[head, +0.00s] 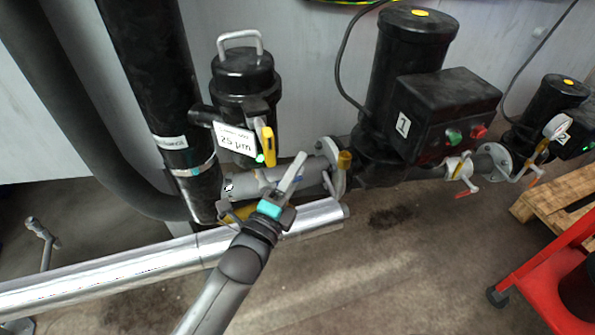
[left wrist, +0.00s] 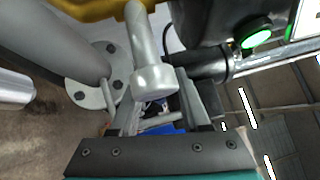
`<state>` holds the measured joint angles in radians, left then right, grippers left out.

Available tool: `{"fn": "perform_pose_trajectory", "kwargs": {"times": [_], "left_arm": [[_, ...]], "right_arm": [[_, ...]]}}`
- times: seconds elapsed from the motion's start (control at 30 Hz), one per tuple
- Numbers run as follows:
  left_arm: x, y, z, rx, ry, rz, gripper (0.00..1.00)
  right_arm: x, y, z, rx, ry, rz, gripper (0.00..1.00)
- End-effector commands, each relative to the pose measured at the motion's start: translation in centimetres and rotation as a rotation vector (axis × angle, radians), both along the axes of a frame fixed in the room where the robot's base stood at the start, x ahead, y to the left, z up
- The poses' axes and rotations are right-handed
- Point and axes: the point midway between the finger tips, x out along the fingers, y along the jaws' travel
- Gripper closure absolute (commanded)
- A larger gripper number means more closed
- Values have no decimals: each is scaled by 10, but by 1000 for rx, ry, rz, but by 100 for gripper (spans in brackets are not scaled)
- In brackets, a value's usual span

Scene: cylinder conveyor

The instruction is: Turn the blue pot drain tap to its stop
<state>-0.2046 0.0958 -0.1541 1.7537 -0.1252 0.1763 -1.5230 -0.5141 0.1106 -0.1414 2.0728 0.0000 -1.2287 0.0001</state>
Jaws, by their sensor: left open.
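The black filter pot (head: 240,90) with a metal top handle and a "25 µm" label stands at the pipework. A small patch of blue (left wrist: 165,128) shows low between my fingers in the left wrist view, and I cannot tell whether it is the tap's lever. A grey rod with a rounded end (left wrist: 154,80) hangs in front of it and hides part of it. My left gripper (head: 264,176) is open, in front of the grey pipe below the pot. Its fingers also frame that spot in the left wrist view (left wrist: 160,108). The right gripper is out of view.
A yellow lever (head: 268,146) and a green light (head: 260,158) are beside the pot. A silver pipe (head: 130,262) runs low across the front. Pump 1 (head: 410,60) stands to the right. A red cart (head: 545,285) and wooden pallet (head: 555,198) are at far right.

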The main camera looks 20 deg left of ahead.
Motion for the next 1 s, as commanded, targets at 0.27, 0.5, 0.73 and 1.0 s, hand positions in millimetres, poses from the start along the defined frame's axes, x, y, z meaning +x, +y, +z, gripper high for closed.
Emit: {"fn": "perform_pose_trajectory", "kwargs": {"times": [0.27, 0.5, 0.73, 1.0], "left_arm": [[5, -1, 1, -1, 1, 0, 54], [5, -1, 1, -1, 1, 0, 68], [5, -1, 1, -1, 1, 0, 94], [5, -1, 1, -1, 0, 0, 100]], "right_arm": [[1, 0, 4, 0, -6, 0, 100], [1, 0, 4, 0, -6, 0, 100], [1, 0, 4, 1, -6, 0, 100], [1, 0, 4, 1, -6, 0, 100]]}}
